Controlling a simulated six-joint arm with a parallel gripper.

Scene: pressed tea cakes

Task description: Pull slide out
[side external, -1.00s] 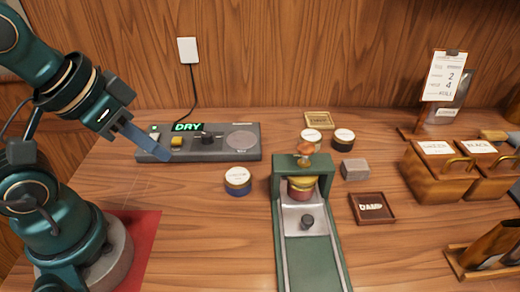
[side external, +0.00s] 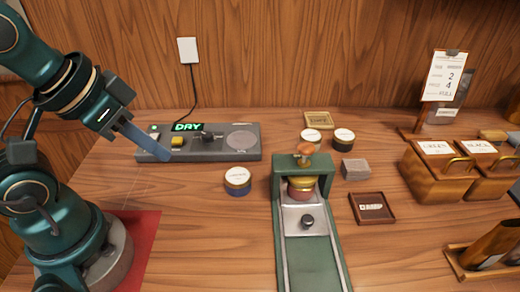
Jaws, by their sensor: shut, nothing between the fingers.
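The green press (side external: 278,178) stands at the middle of the table, with a mushroom-shaped knob (side external: 305,150) on top. Its rail bed (side external: 312,262) runs toward the front. The metal slide (side external: 292,218) with a dark round knob (side external: 307,221) lies in the rails, its back end at the press frame. A round mould with a gold top and reddish side (side external: 301,187) sits under the press frame. My gripper (side external: 167,155) is shut and empty at the left, over the front left of the grey console, well away from the slide.
The console (side external: 218,153) has a lit DRY display (side external: 187,127). A blue tin (side external: 237,181), white-lidded tins (side external: 311,137) (side external: 344,139), a grey block (side external: 355,169) and a DAMP tray (side external: 372,219) surround the press. Wooden boxes (side external: 432,182) stand right. Table left of the rails is clear.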

